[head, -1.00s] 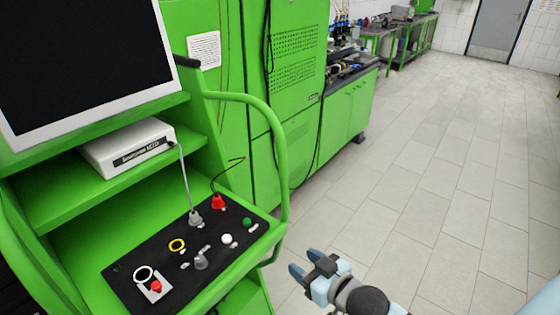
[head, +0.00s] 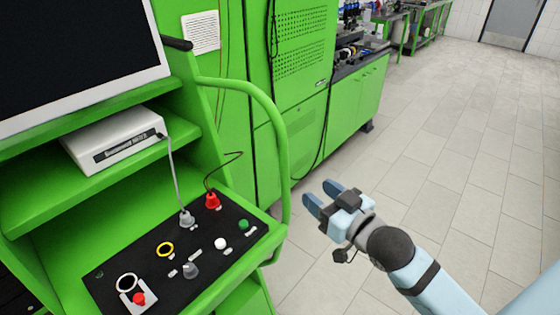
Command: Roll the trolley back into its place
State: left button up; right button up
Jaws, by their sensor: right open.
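The green trolley (head: 60,211) fills the left of the head view. It carries a monitor (head: 70,50), a white box (head: 115,140) on a shelf, and a black control panel (head: 190,258) with knobs, buttons and two plugged cables. A curved green tube handle (head: 281,145) runs down its right side. My right gripper (head: 321,197) is open and empty, to the right of the handle with a gap between them. My left gripper is not in view.
A tall green cabinet (head: 300,60) stands behind the trolley. A green workbench (head: 355,100) with equipment on top extends behind it, with more benches farther back. The tiled floor (head: 440,150) to the right is clear up to a grey door (head: 512,25).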

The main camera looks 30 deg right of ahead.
aim_at(287, 170)
jog(key=shift+w+a+p, duration=0.3)
jog(key=shift+w+p, duration=0.05)
jog(key=shift+w, duration=1.85)
jog(key=shift+w+a+p, duration=0.35)
jog(key=shift+w, duration=1.9)
jog(key=shift+w+a+p, duration=0.3)
jog(key=shift+w+p, duration=0.05)
jog(key=shift+w, duration=1.85)
grip_shut()
